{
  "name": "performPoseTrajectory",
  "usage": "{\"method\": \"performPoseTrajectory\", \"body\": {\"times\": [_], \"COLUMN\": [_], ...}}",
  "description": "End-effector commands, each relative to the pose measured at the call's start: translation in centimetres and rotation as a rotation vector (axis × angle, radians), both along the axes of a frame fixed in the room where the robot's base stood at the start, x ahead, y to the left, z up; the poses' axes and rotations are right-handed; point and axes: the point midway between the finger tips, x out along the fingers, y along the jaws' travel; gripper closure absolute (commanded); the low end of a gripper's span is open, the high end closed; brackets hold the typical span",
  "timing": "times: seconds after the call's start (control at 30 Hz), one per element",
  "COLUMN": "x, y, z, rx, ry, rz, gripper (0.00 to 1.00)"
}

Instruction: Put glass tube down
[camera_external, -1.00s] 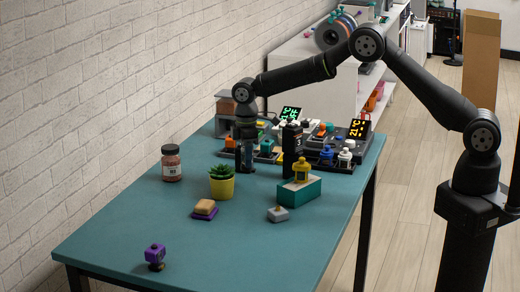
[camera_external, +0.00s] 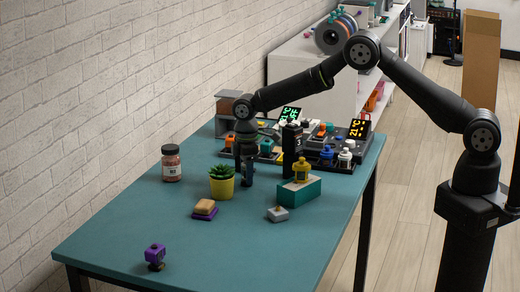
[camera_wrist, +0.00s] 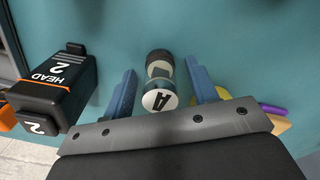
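The glass tube (camera_wrist: 159,68) shows in the wrist view, with a white cap marked "A" and dark and clear bands below it. It stands over the teal table top between my fingers, seen almost end-on. My gripper (camera_wrist: 160,72) has one blue-grey finger on each side of the tube, with a visible gap on both sides, so it is open. The tube is hard to make out there among the dark fingers.
A black box marked "HEAD 2" (camera_wrist: 62,85) stands close on the left in the wrist view. In the external view a potted plant (camera_external: 222,186), a brown jar (camera_external: 171,167) and a teal block (camera_external: 302,193) are nearby.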

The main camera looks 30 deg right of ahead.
Motion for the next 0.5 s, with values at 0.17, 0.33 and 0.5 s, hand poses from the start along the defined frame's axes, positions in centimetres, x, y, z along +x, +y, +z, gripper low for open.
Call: {"method": "performPoseTrajectory", "body": {"times": [0.17, 0.33, 0.5], "x": [0.0, 0.0, 0.1], "y": [0.0, 0.0, 0.1], "z": [0.0, 1.1, 4.3], "rx": [0.000, 0.002, 0.004], "ry": [0.000, -0.001, -0.003], "rz": [0.000, 0.000, 0.000], "gripper": [0.47, 0.47, 0.47]}}
